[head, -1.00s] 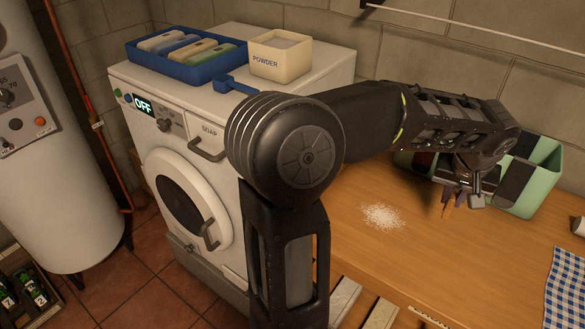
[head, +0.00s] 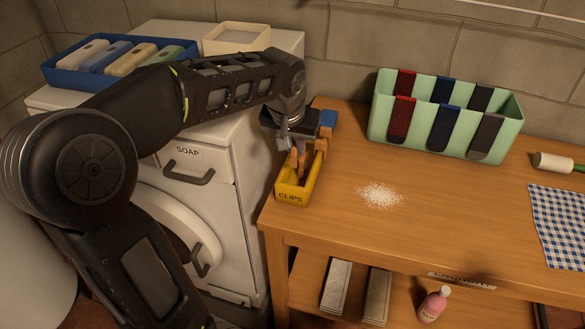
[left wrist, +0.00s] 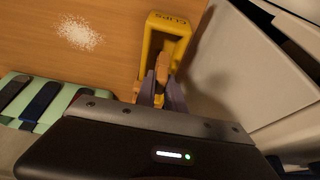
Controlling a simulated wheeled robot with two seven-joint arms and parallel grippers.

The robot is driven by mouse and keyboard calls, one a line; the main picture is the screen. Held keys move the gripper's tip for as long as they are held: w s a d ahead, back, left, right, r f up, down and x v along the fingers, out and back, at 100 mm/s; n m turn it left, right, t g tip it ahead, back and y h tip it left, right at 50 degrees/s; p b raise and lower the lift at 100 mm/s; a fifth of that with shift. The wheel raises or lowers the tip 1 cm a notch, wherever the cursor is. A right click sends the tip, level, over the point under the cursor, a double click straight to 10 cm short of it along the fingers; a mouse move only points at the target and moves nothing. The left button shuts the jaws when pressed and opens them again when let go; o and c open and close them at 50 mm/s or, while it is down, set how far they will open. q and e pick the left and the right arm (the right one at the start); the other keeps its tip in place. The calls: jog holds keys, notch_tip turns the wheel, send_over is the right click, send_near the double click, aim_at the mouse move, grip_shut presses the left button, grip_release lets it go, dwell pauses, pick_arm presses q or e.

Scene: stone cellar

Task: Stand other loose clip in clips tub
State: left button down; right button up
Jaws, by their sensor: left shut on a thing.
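The yellow clips tub (head: 291,196) stands at the left end of the wooden table; its labelled front also shows in the left wrist view (left wrist: 167,20). My left gripper (head: 299,152) is over the tub, pointing down. It is shut on a wooden clip (left wrist: 162,68), which is upright at or inside the tub's opening; I cannot tell whether it touches the floor of the tub. Another wooden clip (head: 321,146) shows at the tub's right wall, partly hidden by the gripper. My right gripper is not in view.
White powder (head: 379,195) lies spilled on the table. A green bin (head: 375,133) with coloured straps stands at the back. A checked cloth (head: 560,225) lies at right. The washing machine (head: 190,200) is close left of the table.

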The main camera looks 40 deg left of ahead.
aim_at(294, 160)
pick_arm(q)
jog(key=shift+a, duration=0.1)
jog(key=shift+f, duration=3.15)
jog(key=shift+f+p, duration=0.35)
jog(key=shift+f, duration=1.55)
jog(key=shift+f+b, duration=0.2)
jog(key=shift+b, duration=0.1)
jog(key=c, duration=1.7)
grip_release()
jog(key=shift+r, duration=0.1)
